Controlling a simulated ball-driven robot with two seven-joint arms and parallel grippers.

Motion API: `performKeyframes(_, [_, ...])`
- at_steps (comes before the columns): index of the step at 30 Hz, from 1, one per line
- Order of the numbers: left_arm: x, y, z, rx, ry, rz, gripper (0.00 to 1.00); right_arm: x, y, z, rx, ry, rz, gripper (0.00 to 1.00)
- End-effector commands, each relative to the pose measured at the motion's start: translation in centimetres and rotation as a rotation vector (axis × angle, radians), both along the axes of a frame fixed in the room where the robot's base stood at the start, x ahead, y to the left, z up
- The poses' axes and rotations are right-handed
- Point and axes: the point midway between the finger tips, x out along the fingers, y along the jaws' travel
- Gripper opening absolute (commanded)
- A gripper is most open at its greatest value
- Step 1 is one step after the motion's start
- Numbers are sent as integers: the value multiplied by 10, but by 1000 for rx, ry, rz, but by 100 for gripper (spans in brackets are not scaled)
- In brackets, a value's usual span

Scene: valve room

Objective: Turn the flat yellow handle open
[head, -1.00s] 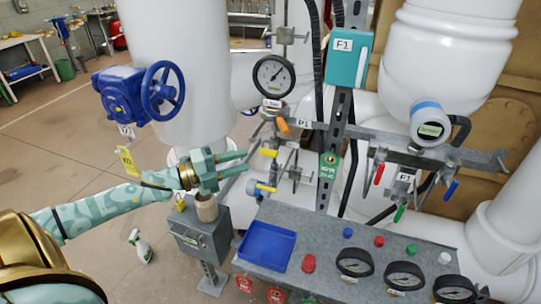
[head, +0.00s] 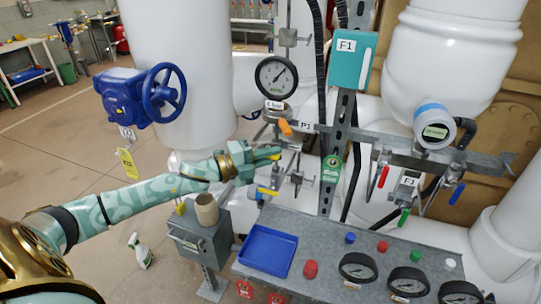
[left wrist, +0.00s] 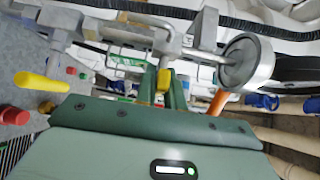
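The flat yellow handle is on the small pipework below the round gauge. In the left wrist view it shows as a small yellow piece (left wrist: 163,80) between the two green fingers of my left gripper (left wrist: 164,88). In the head view my left gripper (head: 268,154) reaches in from the left and mostly covers this handle. Its fingers look near each other, one on each side of the handle. I cannot tell whether they press on it. My right gripper is in neither view.
A second yellow handle (head: 267,191) sits just below, and an orange handle (head: 285,128) just above. The gauge (head: 276,77) and grey bracket rail (head: 345,134) are close by. A panel with a blue tray (head: 247,262) and several dials lies below.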

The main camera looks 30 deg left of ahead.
Motion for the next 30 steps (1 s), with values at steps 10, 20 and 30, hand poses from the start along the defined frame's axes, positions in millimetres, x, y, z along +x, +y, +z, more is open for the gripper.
performKeyframes(10, [0,0,-2,-20,-3,0,0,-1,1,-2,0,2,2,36])
performKeyframes(20, [0,-1,-5,-191,-42,1,0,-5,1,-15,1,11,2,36])
performKeyframes(30, [0,0,-5,-497,-115,2,0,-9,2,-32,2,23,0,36])
